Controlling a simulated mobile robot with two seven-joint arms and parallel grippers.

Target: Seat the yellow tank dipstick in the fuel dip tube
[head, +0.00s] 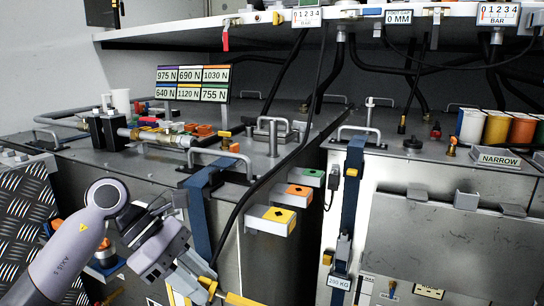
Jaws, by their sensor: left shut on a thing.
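My left gripper (207,290) reaches in from the lower left, low in front of the tanks. It is shut on a yellow thing, which I take to be the yellow tank dipstick (241,299). Only a short yellow piece shows at the bottom edge of the head view; the rest is hidden or out of frame. I cannot tell for sure which fitting is the fuel dip tube. My right gripper is not in view.
Two grey tanks with blue straps (353,190) stand side by side. Handles (270,130) and a black hose (262,182) lie over the left tank. Orange and yellow blocks (271,218) jut from its front. Colored spools (497,128) stand at right. A shelf (200,32) overhangs the back.

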